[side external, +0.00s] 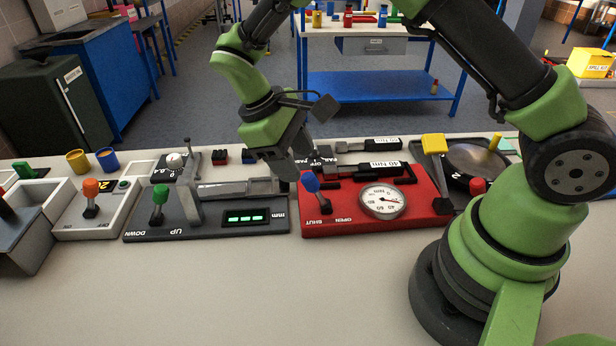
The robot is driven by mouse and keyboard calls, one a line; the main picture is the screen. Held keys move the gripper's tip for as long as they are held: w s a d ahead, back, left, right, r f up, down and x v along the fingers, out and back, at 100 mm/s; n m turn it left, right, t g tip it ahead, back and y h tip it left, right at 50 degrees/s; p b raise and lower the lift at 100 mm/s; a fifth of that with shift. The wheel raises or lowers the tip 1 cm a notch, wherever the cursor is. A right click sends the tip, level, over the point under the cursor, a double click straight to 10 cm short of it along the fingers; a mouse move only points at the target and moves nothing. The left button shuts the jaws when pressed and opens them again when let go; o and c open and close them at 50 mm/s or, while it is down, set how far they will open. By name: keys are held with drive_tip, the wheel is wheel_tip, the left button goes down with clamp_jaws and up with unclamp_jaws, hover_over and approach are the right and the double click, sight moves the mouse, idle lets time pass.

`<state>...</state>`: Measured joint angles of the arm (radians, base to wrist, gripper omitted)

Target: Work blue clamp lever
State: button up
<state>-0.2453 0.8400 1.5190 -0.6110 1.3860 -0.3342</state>
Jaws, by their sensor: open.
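The blue clamp lever (310,183) has a round blue knob on a short dark stem. It stands at the left end of a red base (420,222), leaning slightly to the left. The words SHUT and OPEN are printed on the base in front of it. My gripper (290,163) is open and points down, just behind and to the left of the blue knob. It appears apart from the knob, with no object seen between its fingers. Part of the fingers overlap in this view.
A round dial (382,201) sits on the red base, with a yellow-knobbed lever (434,145) to its right. To the left are a grey device with a green-knobbed lever (159,194) and an orange-knobbed lever (91,187). The table front (230,300) is clear.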

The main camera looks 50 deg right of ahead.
sight(306, 176)
drive_tip(key=x, duration=0.5)
drive_tip(key=shift+f, duration=0.1)
clamp_jaws()
